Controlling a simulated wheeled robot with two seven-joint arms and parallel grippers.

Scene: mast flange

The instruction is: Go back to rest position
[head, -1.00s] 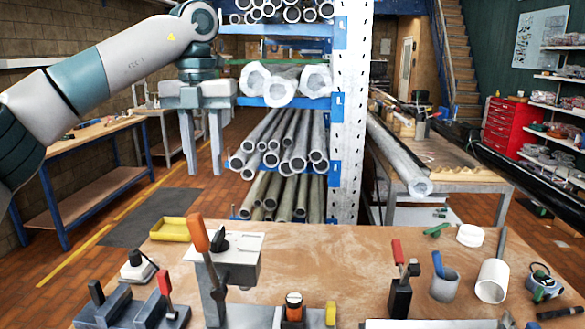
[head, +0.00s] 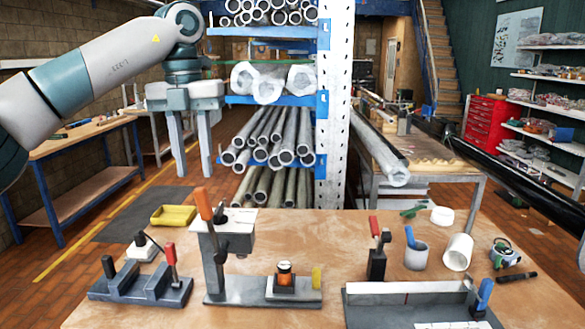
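My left gripper (head: 192,172) hangs pointing down at the upper left of the head view. Its two fingers are apart with nothing between them. It is above and behind the workbench (head: 330,240), in front of the floor and clear of the bench top. My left arm comes in from the left edge. My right gripper does not show. A dark bar at the right edge may be part of the scene or of me; I cannot tell.
On the bench stand a toggle-clamp fixture (head: 215,250), a small black fixture (head: 140,284), a long metal fixture (head: 410,303), a grey cup (head: 416,256) and a white cup (head: 458,252). A yellow tray (head: 173,215) lies at the far left edge. A pipe rack (head: 335,110) stands behind.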

